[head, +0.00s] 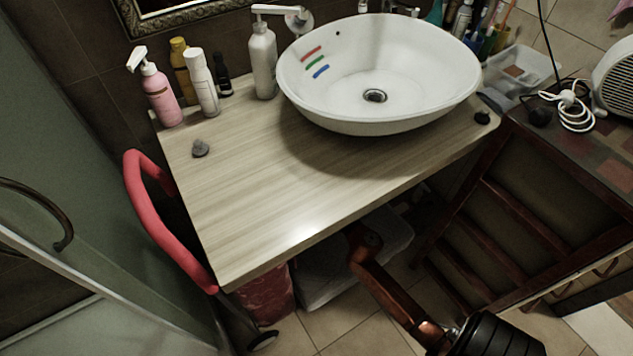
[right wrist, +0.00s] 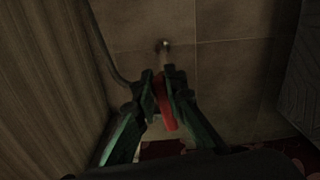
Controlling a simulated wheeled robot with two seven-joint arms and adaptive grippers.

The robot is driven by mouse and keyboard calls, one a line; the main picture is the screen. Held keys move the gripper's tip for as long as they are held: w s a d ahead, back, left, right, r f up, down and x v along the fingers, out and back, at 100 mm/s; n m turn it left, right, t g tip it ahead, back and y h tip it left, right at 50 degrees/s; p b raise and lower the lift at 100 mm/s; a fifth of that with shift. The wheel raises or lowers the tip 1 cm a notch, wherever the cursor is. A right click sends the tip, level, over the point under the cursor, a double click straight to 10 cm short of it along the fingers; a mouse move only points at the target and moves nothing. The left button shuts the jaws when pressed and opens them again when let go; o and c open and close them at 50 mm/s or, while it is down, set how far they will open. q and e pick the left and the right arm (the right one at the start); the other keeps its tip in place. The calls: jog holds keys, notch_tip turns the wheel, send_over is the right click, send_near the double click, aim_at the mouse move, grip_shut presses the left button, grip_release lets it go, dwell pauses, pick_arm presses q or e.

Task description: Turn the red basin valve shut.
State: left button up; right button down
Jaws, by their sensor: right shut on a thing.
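The red valve (right wrist: 168,118) shows in the right wrist view as a narrow red lever between the fingers, below a small metal fitting (right wrist: 164,46) at the tiled wall. My right gripper (right wrist: 160,80) is closed around the red lever, with a dark green finger on each side. The fingers cover part of the lever, and its exact turn angle is hard to read in the dark. In the head view my right arm reaches under the counter, which hides the valve and this gripper. The white basin (head: 420,75) sits on top. My left gripper is not in view.
The wooden counter (head: 250,225) lies above my right arm. A dark wooden rack (head: 520,215) stands to the right and a red tubular handle (head: 160,215) to the left. A grey hose (right wrist: 107,55) runs beside the fingers. Several bottles stand at the counter's back left.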

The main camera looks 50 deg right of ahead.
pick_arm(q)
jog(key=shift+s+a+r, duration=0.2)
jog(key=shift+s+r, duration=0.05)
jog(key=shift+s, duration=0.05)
pick_arm(e)
jog(key=shift+d+f+m, duration=0.1)
jog(key=shift+f+m, duration=0.15)
jog(key=shift+m, duration=0.55)
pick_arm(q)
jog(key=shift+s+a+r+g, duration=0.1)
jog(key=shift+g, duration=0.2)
pick_arm(e)
jog(key=c, duration=2)
grip_release()
jog(key=shift+o, duration=0.2)
jog(key=shift+s, duration=0.2)
jog(key=v, duration=1.1)
jog(key=shift+s, duration=0.3)
jog(key=shift+f, duration=0.1)
